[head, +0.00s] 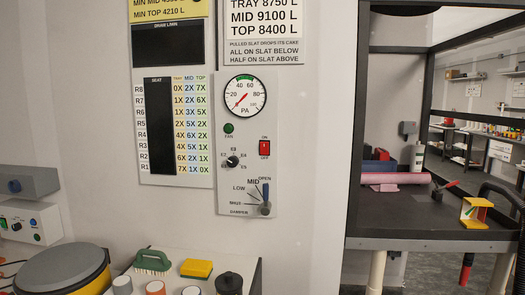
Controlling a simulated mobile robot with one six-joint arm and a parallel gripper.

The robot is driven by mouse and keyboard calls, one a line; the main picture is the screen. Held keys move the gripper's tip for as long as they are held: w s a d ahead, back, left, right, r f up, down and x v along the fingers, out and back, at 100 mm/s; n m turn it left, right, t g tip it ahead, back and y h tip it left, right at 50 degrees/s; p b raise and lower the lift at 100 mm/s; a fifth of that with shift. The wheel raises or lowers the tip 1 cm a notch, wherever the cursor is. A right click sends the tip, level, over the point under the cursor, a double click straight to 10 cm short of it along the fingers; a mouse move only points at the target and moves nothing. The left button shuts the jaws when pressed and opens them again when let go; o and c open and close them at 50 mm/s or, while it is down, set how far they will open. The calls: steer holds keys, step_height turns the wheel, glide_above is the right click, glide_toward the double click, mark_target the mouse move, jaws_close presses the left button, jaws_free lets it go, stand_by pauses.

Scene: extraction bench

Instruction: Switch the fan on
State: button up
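The fan switch (264,148) is a red rocker on the grey wall panel (232,190), with ON printed above it and OFF below. I cannot tell which way the rocker is tipped. A dark green lamp (228,128) labelled FAN sits to its left and does not look lit. Above is a round PA gauge (244,97), its red needle pointing to the lower left, near the low end. My gripper is not in view.
Below the switch are a black selector knob (232,161) and a damper lever (265,195). A white bench (245,270) below holds a green brush (152,261), a yellow sponge (196,268) and jars. A dark-framed bench (440,233) stands at right.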

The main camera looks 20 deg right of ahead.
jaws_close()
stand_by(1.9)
